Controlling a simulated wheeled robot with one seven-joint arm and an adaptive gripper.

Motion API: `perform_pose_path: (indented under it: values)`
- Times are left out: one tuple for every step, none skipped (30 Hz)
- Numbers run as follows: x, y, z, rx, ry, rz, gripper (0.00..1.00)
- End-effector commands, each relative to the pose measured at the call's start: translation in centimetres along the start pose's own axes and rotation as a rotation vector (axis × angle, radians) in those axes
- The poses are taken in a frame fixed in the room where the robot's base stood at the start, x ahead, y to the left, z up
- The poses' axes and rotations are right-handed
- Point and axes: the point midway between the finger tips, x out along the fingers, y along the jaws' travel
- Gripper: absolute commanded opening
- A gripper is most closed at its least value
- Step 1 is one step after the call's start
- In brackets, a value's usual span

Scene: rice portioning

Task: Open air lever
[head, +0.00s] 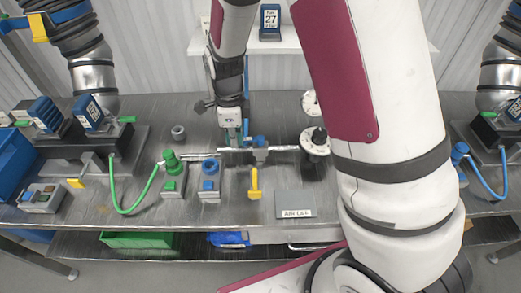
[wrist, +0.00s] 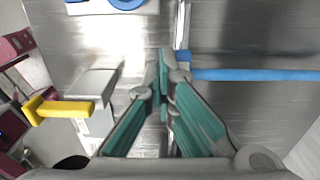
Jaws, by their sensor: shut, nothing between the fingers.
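A metal pipe (head: 285,149) runs across the bench with a blue valve (head: 260,142) on it. A blue bar-shaped lever (wrist: 255,75) extends to the right in the wrist view. A grey plate reading "AIR OFF" (head: 295,205) lies on the bench front. My gripper (wrist: 168,60) has its green-padded fingers together and empty. Its tips are beside the left end of the blue lever; I cannot tell if they touch it. In the head view my gripper (head: 235,143) points down at the pipe, left of the blue valve.
A yellow handle (head: 254,183) stands in front of the pipe; it also shows in the wrist view (wrist: 60,108). A green-topped box (head: 172,180) and a blue-ringed box (head: 209,183) stand left of it. A white flange (head: 315,142) is on the right.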

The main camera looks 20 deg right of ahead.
Motion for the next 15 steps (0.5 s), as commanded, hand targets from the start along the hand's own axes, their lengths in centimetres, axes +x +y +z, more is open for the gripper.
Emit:
perform_pose_path:
  values:
    - [0.1, -0.4, 0.2, -0.001, 0.0, -0.001, 0.0]
    - [0.1, -0.3, 0.1, 0.0, 0.0, -0.001, 0.0]
    - [-0.1, -0.2, 0.1, 0.0, 0.0, -0.001, 0.0]
    - [-0.2, -0.2, 0.1, 0.0, 0.0, -0.001, 0.0]
    - [-0.4, -0.2, 0.1, 0.0, 0.0, -0.002, 0.0]
    - [-0.8, -0.1, 0.1, 0.0, 0.0, -0.002, 0.0]
    - [-1.2, 0.0, 0.0, 0.0, 0.0, -0.003, 0.0]
    - [-1.5, 0.1, 0.0, 0.0, 0.0, -0.003, 0.0]
    - [-2.0, 0.2, 0.0, -0.001, -0.001, -0.003, 0.0]
    - [-2.3, 0.3, 0.0, -0.001, -0.001, -0.003, 0.0]
    - [-2.7, 0.3, 0.0, -0.001, -0.001, -0.003, 0.0]
    - [-3.1, 0.4, 0.0, -0.001, -0.001, -0.003, 0.0]
    - [-3.4, 0.5, 0.0, -0.001, -0.001, -0.003, 0.0]
    - [-3.8, 0.5, 0.0, -0.001, -0.001, -0.003, 0.0]
    - [-4.2, 0.6, 0.0, -0.001, -0.001, -0.004, 0.0]
